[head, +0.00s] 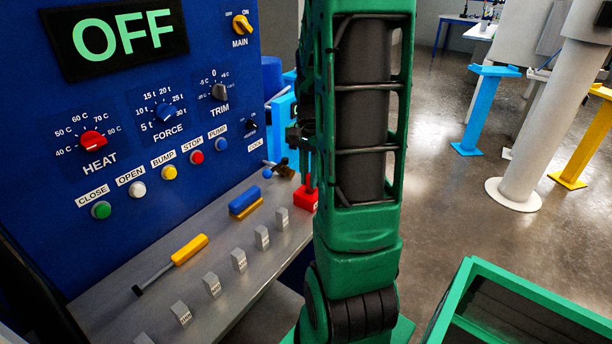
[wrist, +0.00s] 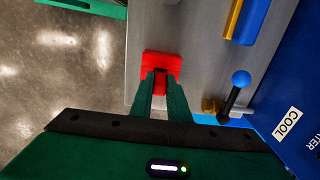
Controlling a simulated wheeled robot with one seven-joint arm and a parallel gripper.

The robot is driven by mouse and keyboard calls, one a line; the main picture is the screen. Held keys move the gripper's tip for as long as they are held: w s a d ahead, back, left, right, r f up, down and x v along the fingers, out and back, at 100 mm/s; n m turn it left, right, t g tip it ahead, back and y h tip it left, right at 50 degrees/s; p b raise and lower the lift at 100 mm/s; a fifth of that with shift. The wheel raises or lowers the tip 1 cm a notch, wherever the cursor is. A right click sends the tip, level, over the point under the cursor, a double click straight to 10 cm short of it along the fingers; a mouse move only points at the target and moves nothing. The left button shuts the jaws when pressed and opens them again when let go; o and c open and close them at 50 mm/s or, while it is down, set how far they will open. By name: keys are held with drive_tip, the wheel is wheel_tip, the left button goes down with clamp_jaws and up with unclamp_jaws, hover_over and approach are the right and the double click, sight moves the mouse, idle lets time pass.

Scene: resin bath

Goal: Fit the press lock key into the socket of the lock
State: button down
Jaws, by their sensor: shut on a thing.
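A red block (wrist: 160,62) sits at the edge of the grey bench in the wrist view; it also shows in the head view (head: 305,200), partly behind my arm. My gripper (wrist: 161,92) is right at this block, its green fingers closed on a small red piece (wrist: 160,82), which I take to be the key. A thin red stem (head: 309,183) stands above the block in the head view. The fingers hide most of the key's body. I cannot tell whether its lower end is in a socket or only above it.
A lever with a blue ball (wrist: 241,78) and a brass part (wrist: 208,106) stand close beside my gripper. A blue-and-yellow block (head: 245,202), a yellow-handled tool (head: 188,250) and several grey tabs occupy the bench (head: 235,285). The blue panel (head: 60,130) rises behind; its display reads OFF.

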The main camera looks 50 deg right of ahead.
drive_tip(key=shift+f, duration=0.1)
drive_tip(key=c, duration=1.6)
unclamp_jaws()
wheel_tip(320, 180, up, 11)
drive_tip(key=shift+w+f, duration=0.1)
drive_tip(key=shift+f, duration=0.05)
drive_tip(key=shift+r, duration=5.95)
drive_tip(key=s+a+f+n, duration=0.3)
drive_tip(key=s+a+f, duration=0.1)
drive_tip(key=a+f, duration=0.1)
drive_tip(key=s+a+f+n, duration=0.4)
drive_tip(key=s+a+f, duration=0.1)
drive_tip(key=s+a+f+n, duration=0.3)
drive_tip(key=s+a+f, duration=0.2)
drive_tip(key=a, duration=0.1)
drive_tip(key=shift+n, duration=0.3)
